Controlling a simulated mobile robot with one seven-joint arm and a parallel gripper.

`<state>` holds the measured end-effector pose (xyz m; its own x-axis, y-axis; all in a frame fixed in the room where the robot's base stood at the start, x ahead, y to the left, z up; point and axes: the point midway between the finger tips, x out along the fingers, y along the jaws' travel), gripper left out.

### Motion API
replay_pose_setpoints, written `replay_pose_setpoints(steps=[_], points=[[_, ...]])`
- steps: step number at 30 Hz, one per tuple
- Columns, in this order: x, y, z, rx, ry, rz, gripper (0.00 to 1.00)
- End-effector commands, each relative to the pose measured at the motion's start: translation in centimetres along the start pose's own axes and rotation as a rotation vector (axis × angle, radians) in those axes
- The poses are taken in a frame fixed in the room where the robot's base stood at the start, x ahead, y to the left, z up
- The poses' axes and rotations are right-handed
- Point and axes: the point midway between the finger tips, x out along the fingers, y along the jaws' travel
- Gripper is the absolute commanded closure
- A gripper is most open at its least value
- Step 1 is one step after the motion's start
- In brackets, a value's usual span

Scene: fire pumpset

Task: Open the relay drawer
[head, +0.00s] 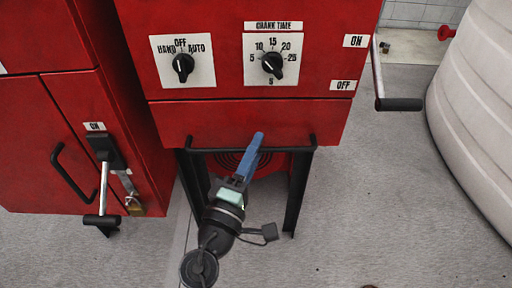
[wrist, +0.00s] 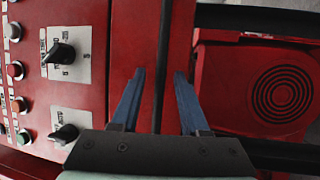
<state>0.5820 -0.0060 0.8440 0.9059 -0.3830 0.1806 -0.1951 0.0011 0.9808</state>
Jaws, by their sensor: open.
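The relay drawer (head: 215,122) is the plain red front below the two knobs of the red cabinet. It looks shut, flush with the panel above. Its long black bar handle (head: 285,149) runs along its lower edge; the bar also shows in the wrist view (wrist: 164,55). My gripper (head: 258,136) is at the middle of the handle, its blue fingers crossing it in the head view. In the wrist view my gripper (wrist: 159,74) is open, with a finger on each side of the bar and gaps between. I cannot tell how deep the bar sits between them.
Knobs (head: 183,66) and (head: 272,65) sit above the drawer. A lever (head: 398,104) sticks out at right, another (head: 102,205) at left beside a red cabinet door (head: 30,140). A white tank (head: 475,110) stands right. Black legs (head: 300,190) flank the space below. Floor in front is clear.

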Motion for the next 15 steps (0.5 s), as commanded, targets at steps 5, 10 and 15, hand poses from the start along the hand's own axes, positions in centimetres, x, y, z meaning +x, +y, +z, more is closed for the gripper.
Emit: replay_pose_setpoints(steps=[5, 10, 15], points=[[0.63, -0.03, 0.0, 0.0, 0.001, -0.001, 0.55], [0.62, -0.03, 0.0, 0.001, 0.001, -0.001, 0.55], [0.6, -0.02, 0.0, 0.001, 0.001, -0.001, 0.8]])
